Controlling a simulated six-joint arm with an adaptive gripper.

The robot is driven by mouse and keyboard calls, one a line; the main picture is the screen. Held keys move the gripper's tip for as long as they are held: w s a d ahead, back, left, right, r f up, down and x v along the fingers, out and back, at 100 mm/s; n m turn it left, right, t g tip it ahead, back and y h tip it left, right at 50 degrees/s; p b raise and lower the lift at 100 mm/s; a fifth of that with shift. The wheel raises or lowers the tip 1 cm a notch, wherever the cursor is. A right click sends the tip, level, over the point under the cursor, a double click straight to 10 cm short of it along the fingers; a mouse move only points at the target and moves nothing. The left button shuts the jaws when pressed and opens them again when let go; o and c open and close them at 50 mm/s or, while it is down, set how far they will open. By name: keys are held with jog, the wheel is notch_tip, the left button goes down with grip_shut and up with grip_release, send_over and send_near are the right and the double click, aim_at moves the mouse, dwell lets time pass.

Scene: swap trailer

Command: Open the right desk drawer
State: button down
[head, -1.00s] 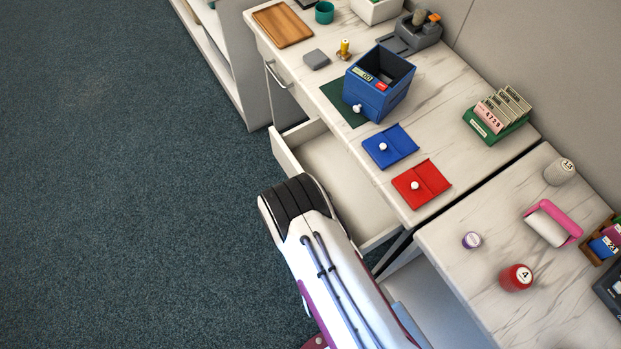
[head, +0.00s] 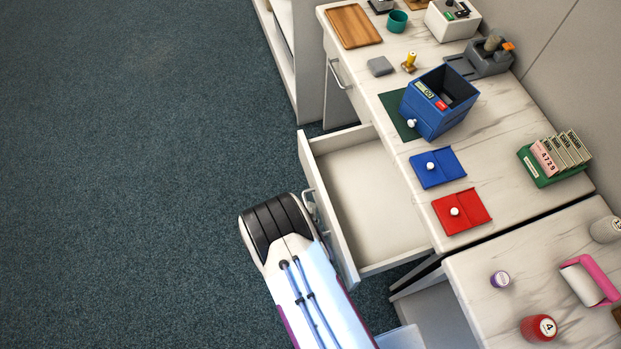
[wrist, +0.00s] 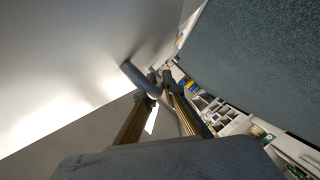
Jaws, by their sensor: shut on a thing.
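The right desk drawer (head: 370,195) stands pulled out well beyond the desk edge, and its pale inside looks empty. My gripper (wrist: 158,78) is shut on the drawer handle (wrist: 138,78), a grey bar on the pale drawer front (wrist: 60,70) in the wrist view. In the head view my arm comes in from the bottom and ends at the outer side of the drawer front. There my arm largely hides the gripper, and only a bit of grey metal shows at the handle.
The other drawer, with its handle (head: 338,75), is shut. The desk top (head: 500,130) carries a blue box (head: 430,118), a blue pouch (head: 437,168), a red pouch (head: 462,212) and a green card rack (head: 545,165). The carpet (head: 120,170) to the left is clear.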

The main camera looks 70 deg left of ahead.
jog(key=c, duration=2.4)
grip_release()
jog(key=shift+c, duration=0.2)
jog(key=v, duration=0.7)
jog(key=shift+d, duration=0.25)
jog(key=shift+a, duration=0.1)
